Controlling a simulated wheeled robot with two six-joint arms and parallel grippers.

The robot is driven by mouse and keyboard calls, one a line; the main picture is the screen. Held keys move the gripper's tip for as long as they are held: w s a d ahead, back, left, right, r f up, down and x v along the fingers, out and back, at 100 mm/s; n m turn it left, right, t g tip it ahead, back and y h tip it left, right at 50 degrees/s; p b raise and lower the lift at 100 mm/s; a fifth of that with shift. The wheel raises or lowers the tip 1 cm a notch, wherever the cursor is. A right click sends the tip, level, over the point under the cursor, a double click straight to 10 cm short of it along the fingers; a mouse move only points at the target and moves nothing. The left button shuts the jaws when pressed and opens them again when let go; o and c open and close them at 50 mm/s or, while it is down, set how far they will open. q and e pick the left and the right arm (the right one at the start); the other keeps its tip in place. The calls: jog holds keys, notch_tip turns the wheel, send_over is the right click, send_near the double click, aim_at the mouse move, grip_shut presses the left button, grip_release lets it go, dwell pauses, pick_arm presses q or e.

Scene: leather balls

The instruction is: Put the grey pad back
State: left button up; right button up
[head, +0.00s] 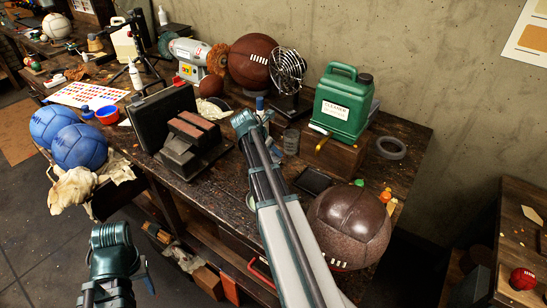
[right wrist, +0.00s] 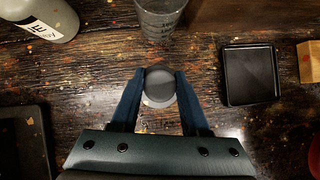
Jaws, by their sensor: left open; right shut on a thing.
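The grey pad (right wrist: 158,84) is a small round grey disc. In the right wrist view it sits between the blue fingertips of my right gripper (right wrist: 159,88), which is shut on it above the dark, paint-flecked bench. A paler round edge shows just under it, and I cannot tell what that is. In the head view my right arm hides the pad and the fingers. My left gripper (head: 120,286) is low at the left of the head view, in front of the bench. It is open, and its fingers are mostly hidden.
A black square tray (right wrist: 250,75) lies right of the pad. A clear glass (right wrist: 160,18) and a grey-white bottle (right wrist: 42,18) stand beyond it. A brown leather ball (head: 349,225) is at the bench's near right. A green canister (head: 343,103) stands on a wooden block.

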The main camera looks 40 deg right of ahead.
pick_arm(q)
jog(key=shift+f, duration=0.8)
pick_arm(e)
jog(key=shift+f, duration=0.75)
jog(key=shift+f+b, duration=0.2)
jog(key=shift+b, duration=0.2)
jog(key=o, duration=1.2)
pick_arm(q)
jog(key=shift+f, duration=0.1)
pick_arm(e)
jog(key=shift+r, duration=0.1)
jog(key=shift+r+p, duration=0.25)
jog(key=shift+p, duration=0.1)
pick_arm(q)
notch_tip(320, 180, up, 10)
jog(key=p, duration=0.9)
jog(key=shift+p, duration=0.35)
pick_arm(e)
jog(key=v, duration=1.1)
jog(key=shift+a+r, duration=0.3)
